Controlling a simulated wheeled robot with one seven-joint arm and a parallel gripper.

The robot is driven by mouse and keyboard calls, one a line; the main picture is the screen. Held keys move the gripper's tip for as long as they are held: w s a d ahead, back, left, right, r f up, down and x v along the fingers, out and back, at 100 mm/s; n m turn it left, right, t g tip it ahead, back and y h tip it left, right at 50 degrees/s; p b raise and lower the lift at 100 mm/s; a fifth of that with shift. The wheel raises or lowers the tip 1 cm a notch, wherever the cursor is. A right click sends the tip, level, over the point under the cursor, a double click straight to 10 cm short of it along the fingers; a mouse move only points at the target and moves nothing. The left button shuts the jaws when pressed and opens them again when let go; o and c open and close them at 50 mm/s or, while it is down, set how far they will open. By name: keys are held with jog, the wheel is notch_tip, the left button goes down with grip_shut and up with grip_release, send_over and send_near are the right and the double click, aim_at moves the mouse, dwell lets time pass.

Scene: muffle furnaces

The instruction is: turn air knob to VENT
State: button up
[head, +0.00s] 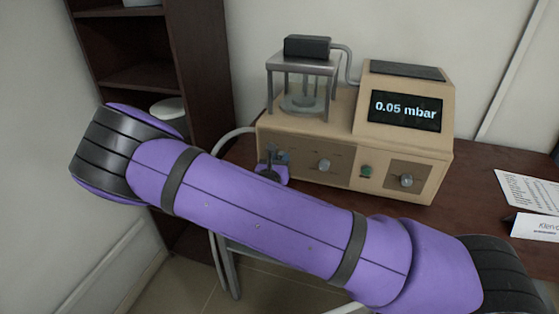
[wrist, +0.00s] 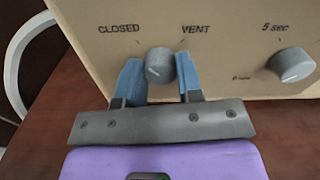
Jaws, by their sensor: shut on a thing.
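The air knob (wrist: 159,66) is a grey round knob on the front of a beige machine (head: 300,130). In the wrist view it sits below and between the printed words CLOSED, at its left, and VENT, at its right. My gripper (wrist: 160,80) has one blue finger on each side of the knob and is shut on it. I cannot clearly tell which way the knob points. In the head view my gripper (head: 282,157) is at the machine's lower left front, and it hides the knob.
A second knob (wrist: 292,65) marked 5 sec is to the right. A green button (head: 366,171) and another knob (head: 406,181) are farther right. The display (head: 405,110) reads 0.05 mbar. A dark shelf (head: 160,75) stands at the left. A pale hose (wrist: 14,75) runs beside the machine.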

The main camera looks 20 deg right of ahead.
jog(key=shift+s+d+f+m, duration=0.1)
jog(key=shift+m, duration=4.25)
jog(key=shift+f+m, duration=0.1)
jog(key=shift+m, duration=4.25)
jog(key=o, duration=0.9)
jog(key=v, duration=1.1)
